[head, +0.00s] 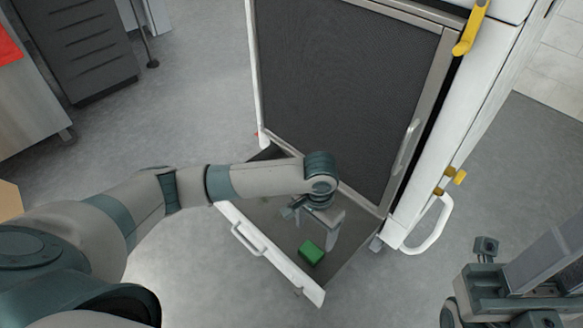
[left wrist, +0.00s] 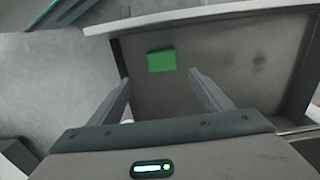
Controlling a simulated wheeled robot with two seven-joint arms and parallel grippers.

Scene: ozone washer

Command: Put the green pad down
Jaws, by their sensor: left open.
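The green pad (head: 311,252) lies flat on the floor of a pulled-out drawer (head: 281,262) at the bottom of the washer, near the drawer's front panel. The pad also shows in the left wrist view (left wrist: 161,61), beyond the fingertips and between their lines. My left gripper (head: 316,231) is over the drawer, open and empty, its fingers pointing down beside the pad. In the left wrist view my left gripper (left wrist: 160,85) has its two fingers wide apart, with the pad clear of both. My right gripper (head: 530,265) is at the lower right, away from the drawer; its jaw state is unclear.
The washer's dark mesh door (head: 345,95) stands above the drawer. A white handle (head: 425,225) and yellow latches (head: 470,30) stick out on its right side. A grey drawer cabinet (head: 78,45) is at the back left. Open floor lies left of the drawer.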

